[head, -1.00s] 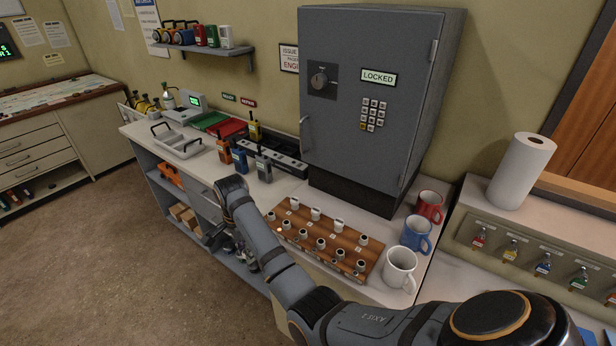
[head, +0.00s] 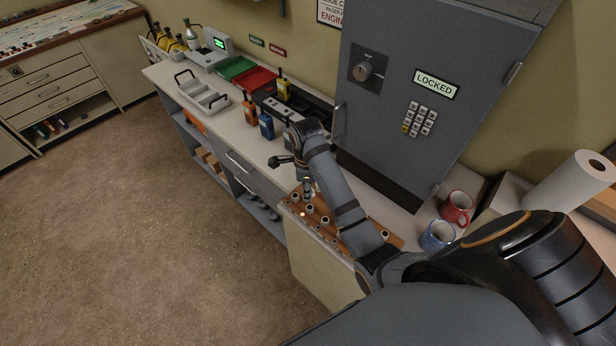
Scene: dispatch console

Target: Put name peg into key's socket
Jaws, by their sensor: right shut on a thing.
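The wooden peg board (head: 386,236) lies on the counter below the grey cabinet, partly hidden by my right arm. Several small pale round-topped pegs or sockets (head: 325,220) show along its left part. A small orange glow (head: 303,214) shows near its left front edge. My right gripper (head: 308,184) is over the board's left back end, pointing down. It is shut on a small pale peg (head: 308,191); the name on it is too small to read. I cannot tell whether the peg touches the board. My left gripper is not in view. I see no key.
The grey locked cabinet (head: 390,130) stands close behind my arm. Red (head: 457,208) and blue (head: 437,236) mugs stand right of the board. Radios (head: 266,126), trays (head: 205,98) and a charger strip occupy the counter's left. Open floor lies in front.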

